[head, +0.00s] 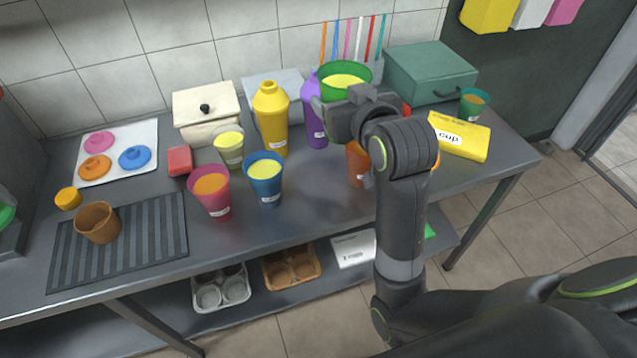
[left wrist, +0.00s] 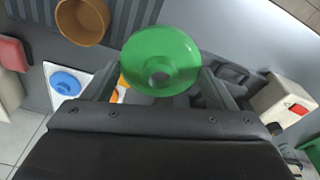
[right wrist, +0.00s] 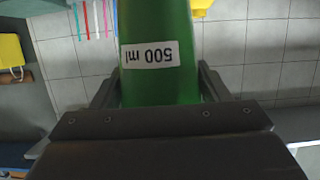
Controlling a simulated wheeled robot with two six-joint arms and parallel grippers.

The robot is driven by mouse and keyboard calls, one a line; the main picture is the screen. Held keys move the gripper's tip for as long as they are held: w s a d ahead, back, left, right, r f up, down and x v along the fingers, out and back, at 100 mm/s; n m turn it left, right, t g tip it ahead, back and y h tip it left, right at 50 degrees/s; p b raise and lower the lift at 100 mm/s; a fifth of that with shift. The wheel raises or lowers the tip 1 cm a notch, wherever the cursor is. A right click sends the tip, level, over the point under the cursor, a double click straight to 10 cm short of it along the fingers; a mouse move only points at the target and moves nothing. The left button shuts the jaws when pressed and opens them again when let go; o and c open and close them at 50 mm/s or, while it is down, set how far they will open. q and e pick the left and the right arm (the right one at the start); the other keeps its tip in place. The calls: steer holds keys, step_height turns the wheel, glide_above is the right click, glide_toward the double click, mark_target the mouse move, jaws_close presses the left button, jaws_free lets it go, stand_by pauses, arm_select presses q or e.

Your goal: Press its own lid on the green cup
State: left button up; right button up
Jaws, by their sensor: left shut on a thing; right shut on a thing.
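The green cup (head: 345,68) is full of yellow liquid and upright at the back of the counter. My right gripper (head: 350,108) is shut on it; the right wrist view shows its green side (right wrist: 158,35) with a "500 ml" label. The lid is apart from the cup, at the far left near the brown cup. In the head view only a green piece shows at the left edge; my left arm is mostly out of that picture.
A white tray (head: 150,131) holds pink, orange and blue lids. A brown cup (head: 98,221) stands on the ribbed mat (head: 160,225). Filled pink (head: 215,200), blue (head: 266,190) and yellow cups, and yellow and purple bottles, crowd the middle. A teal box (head: 428,70) stands at the back right.

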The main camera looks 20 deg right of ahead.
steer(key=w+a+f+n+y+p, duration=0.2)
steer(key=w+f, duration=0.5)
steer(key=f, duration=0.5)
steer(key=shift+w+f+n+y+p, duration=0.2)
steer(key=shift+n+y+p, duration=0.1)
steer(key=shift+y+p, duration=0.25)
step_height(320, 180, down, 6)
steer(key=shift+f, duration=0.1)
steer(key=shift+f, duration=1.9)
